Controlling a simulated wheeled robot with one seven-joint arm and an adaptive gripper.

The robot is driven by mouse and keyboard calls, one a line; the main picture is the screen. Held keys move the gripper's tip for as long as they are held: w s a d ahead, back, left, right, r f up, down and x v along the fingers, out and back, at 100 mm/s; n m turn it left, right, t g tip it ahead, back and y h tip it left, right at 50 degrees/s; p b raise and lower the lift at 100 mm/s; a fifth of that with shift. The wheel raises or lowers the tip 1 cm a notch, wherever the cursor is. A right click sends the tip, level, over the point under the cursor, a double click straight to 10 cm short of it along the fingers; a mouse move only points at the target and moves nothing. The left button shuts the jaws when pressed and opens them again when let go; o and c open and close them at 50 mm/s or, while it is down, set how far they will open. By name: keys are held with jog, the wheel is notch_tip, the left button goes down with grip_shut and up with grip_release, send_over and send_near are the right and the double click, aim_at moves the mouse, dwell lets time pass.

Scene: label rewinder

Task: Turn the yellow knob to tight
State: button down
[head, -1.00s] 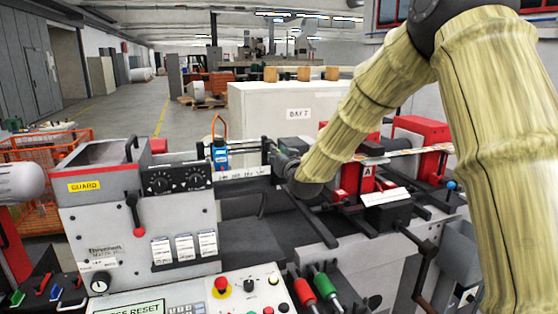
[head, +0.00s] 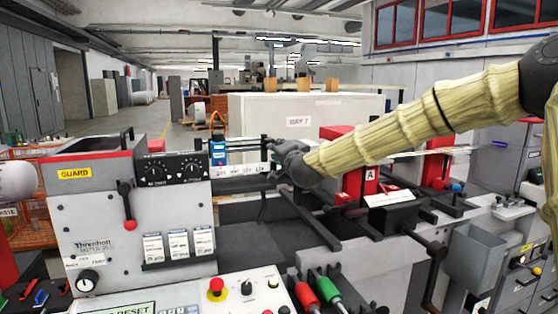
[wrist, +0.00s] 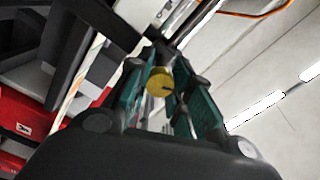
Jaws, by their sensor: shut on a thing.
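The yellow knob (wrist: 159,80) shows in the wrist view as a small round yellow face with a dark mark on it. It sits between the two teal fingers of my gripper (wrist: 163,72), which is shut on it. In the head view my gripper (head: 278,165) is at the rail behind the white scale strip, at the far side of the machine. The knob is hidden there by my gripper and wrist. I cannot read any tight marking in either view.
The grey GUARD housing (head: 95,215) with its red-tipped lever (head: 127,205) stands at left. A blue device (head: 218,152) is just left of my gripper. Red block A (head: 360,180) stands right, below my forearm. Red and green handles (head: 306,295) are in front.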

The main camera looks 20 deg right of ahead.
jog(key=m+b, duration=0.3)
jog(key=m, duration=0.1)
jog(key=shift+f+m+b, duration=0.1)
jog(key=shift+m+b, duration=0.2)
jog(key=shift+m, duration=0.1)
dwell(0.4)
jog(key=c, duration=1.2)
grip_release()
jog(key=shift+d, duration=0.1)
jog(key=shift+c, duration=0.2)
jog(key=shift+s, duration=0.15)
jog(key=s, duration=0.7)
jog(key=shift+s+d, duration=0.15)
jog(key=shift+s, duration=0.25)
